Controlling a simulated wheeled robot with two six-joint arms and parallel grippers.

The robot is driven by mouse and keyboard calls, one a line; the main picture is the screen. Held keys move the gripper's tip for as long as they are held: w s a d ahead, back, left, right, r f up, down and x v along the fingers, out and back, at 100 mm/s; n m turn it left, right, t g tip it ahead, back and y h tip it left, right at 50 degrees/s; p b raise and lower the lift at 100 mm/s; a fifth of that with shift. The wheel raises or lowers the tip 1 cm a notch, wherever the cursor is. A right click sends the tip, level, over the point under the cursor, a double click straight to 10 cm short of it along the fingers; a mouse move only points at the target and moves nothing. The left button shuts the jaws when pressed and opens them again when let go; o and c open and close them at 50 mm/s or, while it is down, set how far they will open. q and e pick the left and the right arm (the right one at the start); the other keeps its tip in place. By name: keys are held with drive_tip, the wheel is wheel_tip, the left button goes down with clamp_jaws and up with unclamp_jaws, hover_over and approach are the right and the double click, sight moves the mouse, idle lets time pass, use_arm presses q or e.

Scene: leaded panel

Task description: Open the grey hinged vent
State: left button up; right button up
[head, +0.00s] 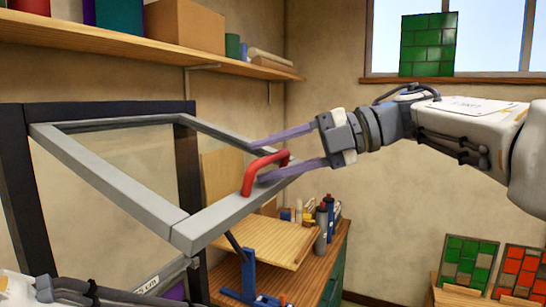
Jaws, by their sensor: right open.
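The grey hinged vent (110,187) is an open rectangular frame at the left. It stands swung out from a dark upright frame (22,200), with its near bar jutting towards me. A red handle (252,176) sits on top of that bar. My right gripper (256,162) comes in from the right and is open. Its two purple fingers reach the handle, one tip above it and one beside its lower part. I cannot tell whether they touch it. Part of my left arm shows at the bottom left; its gripper is out of view.
A wooden bench (325,262) with bottles and a wooden board (268,240) on a blue stand lies below the vent. A shelf (150,46) with boxes runs above. Green and red tiled panels (466,262) stand at the lower right. A window is behind.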

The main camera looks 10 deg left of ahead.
drive_tip(key=shift+d, duration=0.1)
drive_tip(key=shift+d+b, duration=0.3)
drive_tip(key=shift+d, duration=0.05)
drive_tip(key=b+v, duration=0.2)
drive_tip(key=v, duration=0.7)
drive_tip(key=shift+d+r, duration=0.25)
drive_tip(key=shift+r, duration=0.05)
